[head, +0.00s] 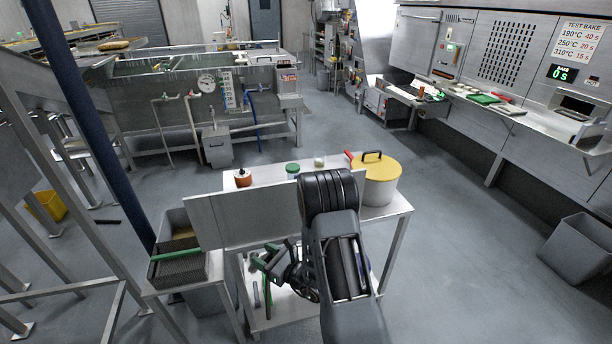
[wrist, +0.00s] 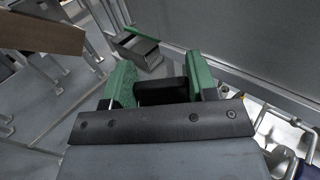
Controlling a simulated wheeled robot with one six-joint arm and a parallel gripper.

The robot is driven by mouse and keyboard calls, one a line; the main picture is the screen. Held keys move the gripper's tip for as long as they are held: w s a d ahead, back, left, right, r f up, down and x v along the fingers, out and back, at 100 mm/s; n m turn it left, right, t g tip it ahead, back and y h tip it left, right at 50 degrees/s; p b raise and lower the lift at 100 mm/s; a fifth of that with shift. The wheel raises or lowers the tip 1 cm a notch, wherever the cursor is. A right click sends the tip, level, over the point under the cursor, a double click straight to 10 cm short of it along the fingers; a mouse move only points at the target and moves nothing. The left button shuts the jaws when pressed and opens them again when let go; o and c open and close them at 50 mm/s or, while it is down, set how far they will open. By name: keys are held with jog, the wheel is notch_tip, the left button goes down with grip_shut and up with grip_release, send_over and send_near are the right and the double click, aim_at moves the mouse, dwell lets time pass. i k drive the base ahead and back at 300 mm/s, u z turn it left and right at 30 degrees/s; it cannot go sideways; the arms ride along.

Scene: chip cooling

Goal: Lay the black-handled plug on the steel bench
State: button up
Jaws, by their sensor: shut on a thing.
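My gripper (head: 268,258) is low in front of the steel bench (head: 396,208), below its top and near its upright front panel (head: 250,215). In the wrist view its two green fingers (wrist: 161,84) are shut on a black block. This block looks like the handle of the black-handled plug (wrist: 160,93); the rest of the plug is hidden. In the head view the held thing is too small and dark to make out.
On the bench top stand a yellow-lidded pot (head: 379,180), an orange pot with a black tip (head: 243,178) and a green-capped jar (head: 292,170). A crate with a dark rack (head: 178,268) stands at the left. Tools lie on the lower shelf.

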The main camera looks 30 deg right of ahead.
aim_at(269, 175)
jog(key=z, duration=2.55)
jog(key=i, duration=4)
jog(key=u, duration=2.8)
jog(key=i, duration=2.9)
